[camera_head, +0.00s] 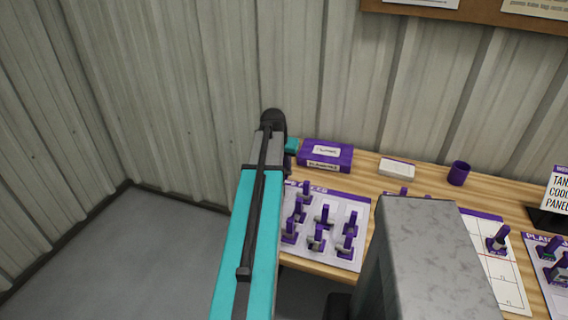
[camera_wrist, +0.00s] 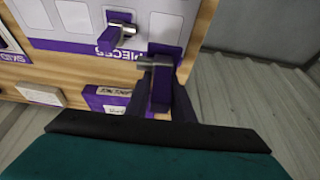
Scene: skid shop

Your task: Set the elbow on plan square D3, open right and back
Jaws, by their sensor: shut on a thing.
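My gripper (camera_wrist: 168,107) is shut on a piece with a purple post (camera_wrist: 160,90) and a grey metal pipe end (camera_wrist: 155,62), which appears to be the elbow. It is held near the pieces board (camera_wrist: 75,47); its exact height and the direction of its openings are unclear. In the head view, my arm hides most of the gripper and the held piece. The plan sheet (camera_head: 510,292), white with red lines, lies at the right with one purple-and-grey piece (camera_head: 498,240) standing on it. I cannot make out square D3; my grey column covers part of the sheet.
Several purple-and-grey pieces stand on the pieces board. A purple labelled box (camera_head: 325,155), a white block (camera_head: 397,168) and a purple cup (camera_head: 459,173) line the bench's back. A second sheet with pieces (camera_head: 562,308) and a sign (camera_head: 558,190) are at far right. A corrugated wall stands behind.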

